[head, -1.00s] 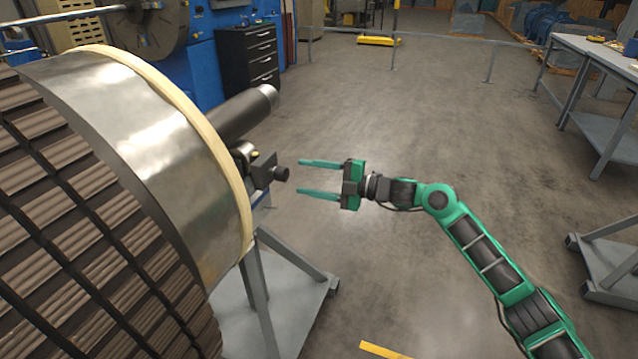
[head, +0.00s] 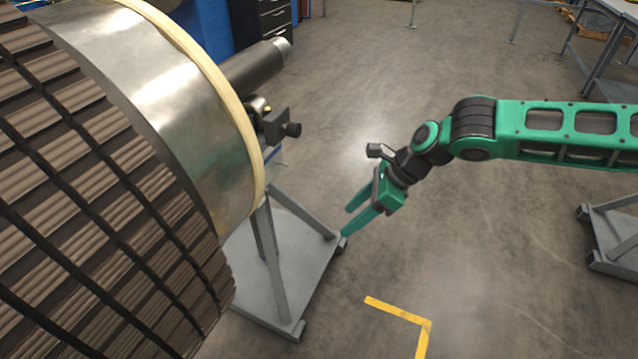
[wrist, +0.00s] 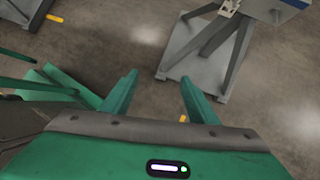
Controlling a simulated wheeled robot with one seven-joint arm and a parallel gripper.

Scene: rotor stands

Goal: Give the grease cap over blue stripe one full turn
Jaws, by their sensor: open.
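A dark block with a round black knob (head: 292,129), possibly the grease cap, sticks out beside the shaft (head: 250,75) of the large rotor (head: 185,105). A small brass-coloured fitting (head: 267,109) shows behind the block. A blue stripe (wrist: 294,3) shows on a grey part at the top right of the wrist view; the cap above it cannot be made out there. My gripper (head: 348,221) is open and empty, pointing down and left, lower than the knob and to its right.
The rotor rests on a grey stand (head: 268,275) whose base reaches close to my gripper in the head view. A yellow floor marking (head: 400,312) lies in front. Another grey stand (head: 612,225) is at the right. Open floor lies in the middle.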

